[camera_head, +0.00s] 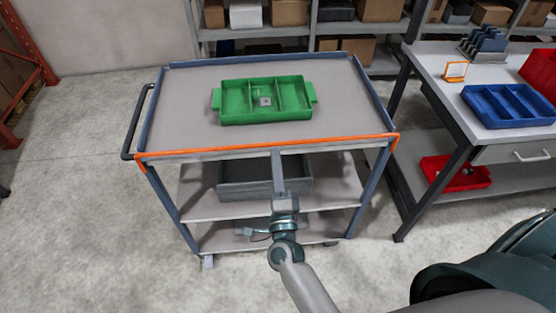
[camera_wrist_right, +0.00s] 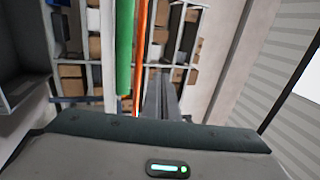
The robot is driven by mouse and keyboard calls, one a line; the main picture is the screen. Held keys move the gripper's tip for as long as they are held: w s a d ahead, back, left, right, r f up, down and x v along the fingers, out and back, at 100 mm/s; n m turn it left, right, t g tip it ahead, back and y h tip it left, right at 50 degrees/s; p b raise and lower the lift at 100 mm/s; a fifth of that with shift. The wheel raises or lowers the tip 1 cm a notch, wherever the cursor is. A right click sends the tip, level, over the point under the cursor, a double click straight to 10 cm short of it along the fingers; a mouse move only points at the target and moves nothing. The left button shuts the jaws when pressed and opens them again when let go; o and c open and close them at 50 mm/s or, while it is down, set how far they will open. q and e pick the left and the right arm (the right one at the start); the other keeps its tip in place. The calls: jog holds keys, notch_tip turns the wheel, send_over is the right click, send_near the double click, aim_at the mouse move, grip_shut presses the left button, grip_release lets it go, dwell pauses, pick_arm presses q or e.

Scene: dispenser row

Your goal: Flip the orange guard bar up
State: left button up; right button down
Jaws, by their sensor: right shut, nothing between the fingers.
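The orange guard bar (camera_head: 230,149) runs along the near top edge of the grey cart (camera_head: 190,90), about level with its top, with short orange ends at both front corners. It also shows as a thin orange strip in the right wrist view (camera_wrist_right: 141,45). My right gripper (camera_head: 277,156) comes up from below at the front of the cart. Its shut, empty fingers end just under the bar, right of its middle. In the right wrist view the fingers (camera_wrist_right: 160,98) lie close beside the strip; I cannot tell whether they touch it. My left gripper is out of view.
A green divided tray (camera_head: 222,112) with a small grey piece inside stands on the cart top. A dark bin (camera_head: 250,189) sits on the shelf below, behind my right gripper. A workbench with a blue tray (camera_head: 508,104) stands to the right. Floor is clear left of the cart.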

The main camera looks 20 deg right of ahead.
jog(key=s+a+r+p, duration=0.1)
jog(key=s+a+p, duration=0.1)
jog(key=s, duration=0.7)
jog(key=shift+a+r, duration=0.35)
jog(key=shift+r, duration=0.05)
jog(key=shift+f, duration=0.1)
